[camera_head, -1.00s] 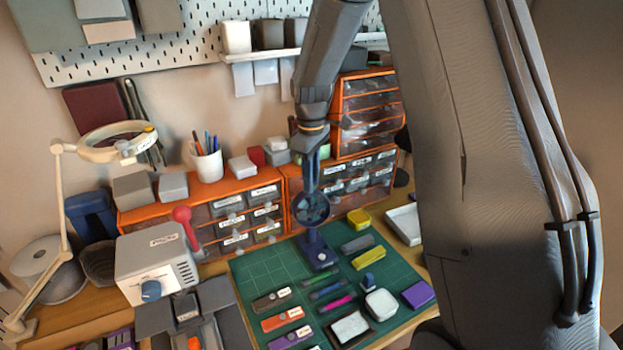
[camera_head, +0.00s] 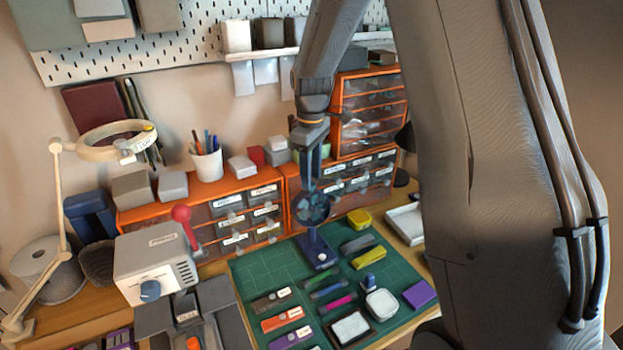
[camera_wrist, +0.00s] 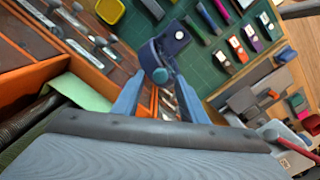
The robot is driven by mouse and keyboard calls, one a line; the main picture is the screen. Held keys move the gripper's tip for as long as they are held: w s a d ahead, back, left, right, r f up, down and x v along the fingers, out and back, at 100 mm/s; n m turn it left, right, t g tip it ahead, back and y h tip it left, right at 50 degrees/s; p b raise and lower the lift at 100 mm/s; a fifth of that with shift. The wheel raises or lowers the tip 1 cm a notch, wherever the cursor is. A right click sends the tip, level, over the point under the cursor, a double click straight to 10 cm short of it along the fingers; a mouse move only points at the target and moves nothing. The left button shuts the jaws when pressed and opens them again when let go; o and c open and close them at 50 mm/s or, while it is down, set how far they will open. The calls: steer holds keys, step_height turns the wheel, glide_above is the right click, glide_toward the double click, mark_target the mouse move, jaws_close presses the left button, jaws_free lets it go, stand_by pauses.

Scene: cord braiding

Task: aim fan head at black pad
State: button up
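The small blue fan stands upright on the green mat, its round caged head (camera_head: 313,208) above its square base (camera_head: 318,251). The fan's head also shows in the wrist view (camera_wrist: 152,62), with its base beyond. My gripper (camera_head: 310,188) points down from above, its blue fingers closed on the fan head from both sides. The fingertips in the wrist view (camera_wrist: 158,78) meet the head near a teal knob. A dark pad with a white label (camera_head: 271,300) lies left of the fan base. A black-framed pad with a pale face (camera_head: 349,328) lies nearer the front. Which is the black pad I cannot tell.
Orange (camera_head: 281,319) and purple (camera_head: 291,337) labelled pads lie beside the dark one. Pens, a white case (camera_head: 381,303) and small blocks are on the mat's right. Orange drawer units (camera_head: 240,215) stand close behind the fan. The mat's left rear (camera_head: 265,265) is clear.

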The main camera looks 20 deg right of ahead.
step_height(320, 180, up, 6)
steer(key=shift+r+b, duration=0.2)
steer(key=shift+b, duration=0.6)
steer(key=s+f+m, duration=0.4)
steer(key=s, duration=0.7)
steer(key=s+f+m+t+b, duration=0.1)
steer(key=s+f+m, duration=0.3)
steer(key=s, duration=0.8)
steer(key=shift+a+f+m, duration=0.15)
steer(key=shift+a+m, duration=0.25)
steer(key=shift+m, duration=0.3)
